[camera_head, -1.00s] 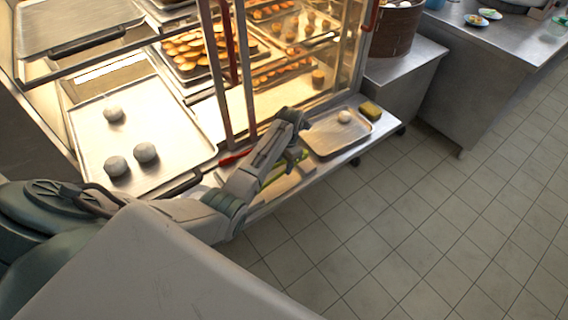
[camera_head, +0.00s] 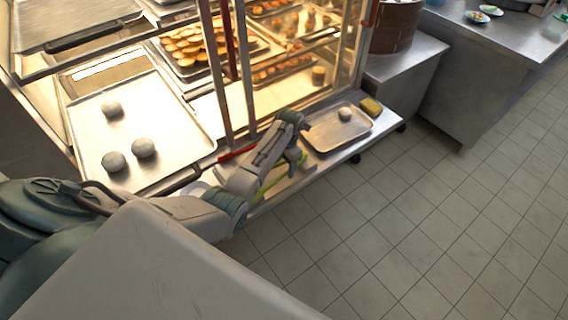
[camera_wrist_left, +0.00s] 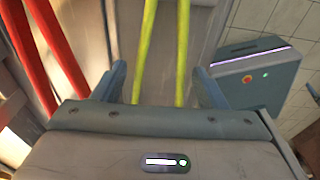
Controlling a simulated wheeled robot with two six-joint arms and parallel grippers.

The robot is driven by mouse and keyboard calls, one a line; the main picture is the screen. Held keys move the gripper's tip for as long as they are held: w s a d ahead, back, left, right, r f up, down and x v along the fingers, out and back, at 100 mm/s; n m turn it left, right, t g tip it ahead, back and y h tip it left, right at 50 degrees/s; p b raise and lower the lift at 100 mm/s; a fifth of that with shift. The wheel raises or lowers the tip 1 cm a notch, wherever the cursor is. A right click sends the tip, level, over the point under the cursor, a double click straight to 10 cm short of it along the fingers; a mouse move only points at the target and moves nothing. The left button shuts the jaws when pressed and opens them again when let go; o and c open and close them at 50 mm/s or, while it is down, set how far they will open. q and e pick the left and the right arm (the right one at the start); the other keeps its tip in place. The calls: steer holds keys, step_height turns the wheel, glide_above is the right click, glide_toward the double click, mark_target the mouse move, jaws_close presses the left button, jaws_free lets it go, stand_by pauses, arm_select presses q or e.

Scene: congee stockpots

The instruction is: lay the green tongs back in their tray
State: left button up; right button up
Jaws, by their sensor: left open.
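The green tongs (camera_head: 272,179) show beside and partly behind my left forearm on the steel shelf in the head view. In the left wrist view the two green arms of the tongs (camera_wrist_left: 182,45) run between the fingers of my left gripper (camera_wrist_left: 163,88). The fingers are open, with a gap to the tongs on both sides. In the head view my left gripper (camera_head: 296,157) points down at the shelf, partly hidden by its own wrist. A pale tray surface (camera_wrist_left: 166,50) shows behind the tongs in the wrist view. My right gripper is not in view.
Red tongs (camera_wrist_left: 52,48) lie left of the green ones; they also show in the head view (camera_head: 236,152). A metal tray (camera_head: 322,142) with a pale ball and a yellow sponge (camera_head: 371,107) stand right of my gripper. The glass cabinet is behind; tiled floor is free at right.

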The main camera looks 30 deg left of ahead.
arm_select(q)
step_height(320, 180, up, 11)
steer(key=w, duration=0.1)
steer(key=shift+d+f+b, duration=0.15)
steer(key=shift+d+b, duration=0.05)
steer(key=shift+b, duration=0.15)
